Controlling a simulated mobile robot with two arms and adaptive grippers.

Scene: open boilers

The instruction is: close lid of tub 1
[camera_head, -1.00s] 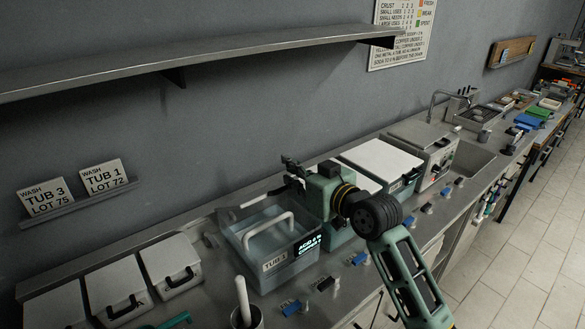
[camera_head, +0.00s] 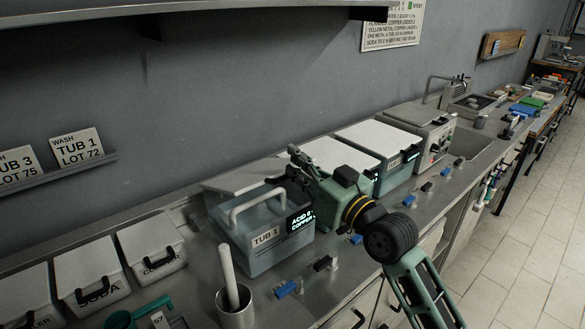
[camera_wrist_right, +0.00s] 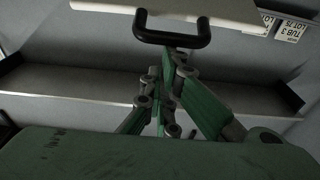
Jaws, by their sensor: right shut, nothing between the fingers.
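Tub 1 (camera_head: 265,257) is a grey-blue tub on the counter with its label facing front. A pale handle (camera_head: 258,196) stands up out of it. Its light grey lid (camera_head: 235,180) is tilted above the tub's back edge, so the tub stands open. My right gripper (camera_head: 288,168) is shut and empty beside the lid's right end, over the tub's back right. The right wrist view shows a lid underside edge with a black handle (camera_wrist_right: 172,38) just beyond the shut fingers (camera_wrist_right: 172,75); I cannot tell whether they touch. My left gripper is not in view.
Lidded white tubs (camera_head: 150,247) stand left of tub 1, and more lidded tubs (camera_head: 380,137) stand right. A metal cup (camera_head: 235,308) with a white rod stands in front. Blue clips (camera_head: 286,289) line the counter's front. A long shelf (camera_head: 90,20) hangs above.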

